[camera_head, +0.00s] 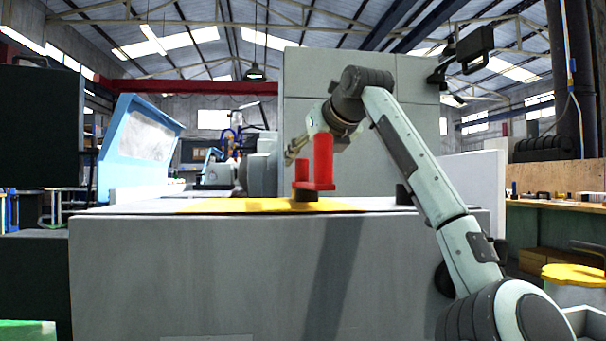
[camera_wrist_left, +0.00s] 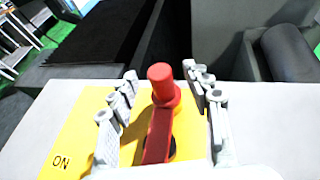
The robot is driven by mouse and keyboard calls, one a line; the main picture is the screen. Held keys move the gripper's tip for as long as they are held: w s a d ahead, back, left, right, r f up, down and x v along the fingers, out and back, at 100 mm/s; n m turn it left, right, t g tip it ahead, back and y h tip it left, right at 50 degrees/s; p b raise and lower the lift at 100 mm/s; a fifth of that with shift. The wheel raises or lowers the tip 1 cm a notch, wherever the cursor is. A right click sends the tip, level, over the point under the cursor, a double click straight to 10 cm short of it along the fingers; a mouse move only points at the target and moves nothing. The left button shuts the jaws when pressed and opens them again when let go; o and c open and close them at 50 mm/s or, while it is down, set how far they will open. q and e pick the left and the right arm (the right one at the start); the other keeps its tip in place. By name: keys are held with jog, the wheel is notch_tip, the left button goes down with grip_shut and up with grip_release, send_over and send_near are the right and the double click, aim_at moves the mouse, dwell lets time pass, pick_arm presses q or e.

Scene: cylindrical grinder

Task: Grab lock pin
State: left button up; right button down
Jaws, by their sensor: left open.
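The red lock pin (camera_head: 323,160) stands on a dark base on the yellow plate, with a tall upright cylinder, a shorter one and a flat arm joining them. In the left wrist view, its round red knob (camera_wrist_left: 161,80) is near the picture's middle, between the finger tips. My left gripper (camera_head: 292,152) is open, behind and above the short cylinder in the head view. In the left wrist view, the open left gripper (camera_wrist_left: 160,72) has one finger on each side of the red part, apart from it. My right gripper is out of view.
The yellow plate (camera_wrist_left: 72,140) lies on the grey machine top (camera_head: 130,208); it bears the letters "ON", upside down. A tall grey machine housing (camera_head: 420,120) rises behind. A light blue guard (camera_head: 125,150) stands at the left. A dark cylinder (camera_wrist_left: 288,52) lies beyond at the right.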

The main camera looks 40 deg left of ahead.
pick_arm(q)
jog(key=x, duration=0.2)
jog(key=shift+a+f, duration=0.15)
jog(key=shift+a, duration=0.1)
jog(key=shift+c, duration=0.6)
grip_shut()
